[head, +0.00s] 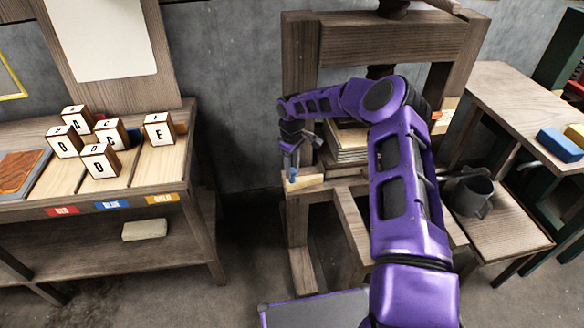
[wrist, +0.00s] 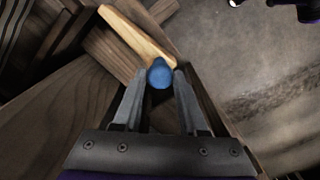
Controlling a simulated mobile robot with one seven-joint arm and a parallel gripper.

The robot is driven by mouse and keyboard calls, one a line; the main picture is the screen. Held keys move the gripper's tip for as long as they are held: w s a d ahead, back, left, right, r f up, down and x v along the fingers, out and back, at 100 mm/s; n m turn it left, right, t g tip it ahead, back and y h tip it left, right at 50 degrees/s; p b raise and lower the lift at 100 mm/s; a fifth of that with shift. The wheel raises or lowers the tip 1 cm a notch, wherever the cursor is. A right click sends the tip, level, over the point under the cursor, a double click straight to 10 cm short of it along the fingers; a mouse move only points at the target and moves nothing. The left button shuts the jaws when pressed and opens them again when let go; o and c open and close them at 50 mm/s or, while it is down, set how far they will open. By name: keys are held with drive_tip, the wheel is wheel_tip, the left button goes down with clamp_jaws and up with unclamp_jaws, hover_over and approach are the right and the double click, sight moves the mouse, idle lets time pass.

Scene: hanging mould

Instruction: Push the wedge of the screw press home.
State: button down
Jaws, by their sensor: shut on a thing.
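The wooden screw press (head: 303,60) stands in the middle of the head view, partly hidden behind my purple arm. The pale wooden wedge (head: 308,182) lies at the left side of its lower beam, with a blue knob (head: 292,175) at its outer end. In the wrist view the wedge (wrist: 138,36) runs up and left from the blue knob (wrist: 159,73). My gripper (head: 291,168) is at the wedge's outer end; in the wrist view its fingertips (wrist: 158,82) are shut on the knob from both sides. How deep the wedge sits is hidden.
A stack of boards or paper (head: 347,142) lies in the press. A bench with lettered cubes (head: 100,160) stands at left. A side shelf with a grey mug (head: 470,192) and a table with a blue block (head: 560,145) are at right. Floor left of the press is clear.

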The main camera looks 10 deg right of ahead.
drive_tip(key=shift+d, duration=0.1)
hover_over(313, 179)
drive_tip(key=shift+w+b, duration=0.1)
drive_tip(key=shift+b, duration=0.3)
drive_tip(key=shift+c, duration=2.3)
unclamp_jaws()
drive_tip(key=shift+d, duration=0.1)
drive_tip(key=shift+r, duration=0.15)
wheel_tip(313, 179, up, 17)
drive_tip(key=p, duration=0.1)
